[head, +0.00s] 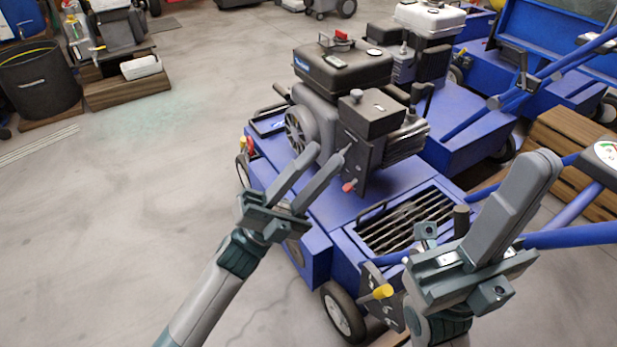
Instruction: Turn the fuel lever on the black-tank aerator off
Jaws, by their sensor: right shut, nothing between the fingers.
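The black-tank aerator is a blue machine (325,205) in the middle of the head view, with a black tank (342,68) on its dark engine. A small red-tipped lever (349,186) sticks out low on the engine's near side; I cannot tell whether it is the fuel lever, or its setting. My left gripper (331,153) is open, with its two fingers apart and pointing at the engine's near side, and nothing shows between them. Its tips overlap the engine in the picture; contact cannot be told. My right gripper (541,164) is shut and empty, near the handle bars at the right.
A white-tank aerator (430,20) stands behind, and another blue machine (560,80) is at the far right. A yellow knob (383,291) sticks out near my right gripper. A black bucket (40,82) stands far left.

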